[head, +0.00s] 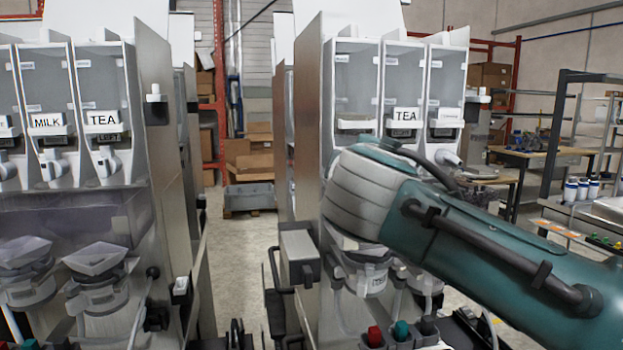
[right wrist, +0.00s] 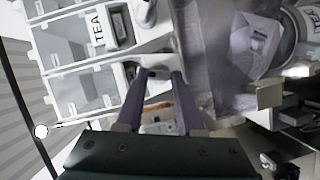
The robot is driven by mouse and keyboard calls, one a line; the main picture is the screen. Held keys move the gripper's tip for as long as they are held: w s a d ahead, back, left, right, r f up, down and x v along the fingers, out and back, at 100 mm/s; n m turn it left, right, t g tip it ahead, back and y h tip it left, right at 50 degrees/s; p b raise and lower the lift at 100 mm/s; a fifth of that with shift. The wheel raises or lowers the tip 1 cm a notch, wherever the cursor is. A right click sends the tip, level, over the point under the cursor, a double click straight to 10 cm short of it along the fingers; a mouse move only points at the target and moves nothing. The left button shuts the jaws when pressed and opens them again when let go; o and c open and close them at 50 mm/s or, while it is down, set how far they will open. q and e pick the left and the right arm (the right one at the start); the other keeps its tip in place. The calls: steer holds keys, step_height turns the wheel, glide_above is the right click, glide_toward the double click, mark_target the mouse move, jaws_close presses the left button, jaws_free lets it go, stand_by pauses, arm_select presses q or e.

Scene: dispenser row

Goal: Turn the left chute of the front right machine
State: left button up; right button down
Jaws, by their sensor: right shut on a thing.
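The front right machine (head: 307,150) stands right of centre in the head view, with a row of clear canisters. Its middle canister (head: 403,90) is labelled TEA, and this label also shows turned sideways in the right wrist view. My right arm hides the area below its left canister (head: 357,85). In the right wrist view, my right gripper (right wrist: 164,75) has its two purple fingers closed on the left chute (right wrist: 161,86), below the left canister (right wrist: 85,92). The chute is mostly hidden, so its angle is unclear. My left gripper is in neither view.
A second machine (head: 155,120) with MILK and TEA canisters stands at the left. The TEA chute (right wrist: 143,12) sits close beside my right gripper. A funnel (right wrist: 255,45) lies to its right in the wrist view. Floor (head: 240,240) is clear between the machines.

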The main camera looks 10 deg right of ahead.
steer(key=shift+a+f+n+t+b, duration=0.15)
steer(key=shift+n+t+b, duration=0.45)
steer(key=shift+n+b, duration=0.65)
steer(key=shift+n+h, duration=0.3)
steer(key=shift+n, duration=0.05)
steer(key=c, duration=0.5)
jaws_free()
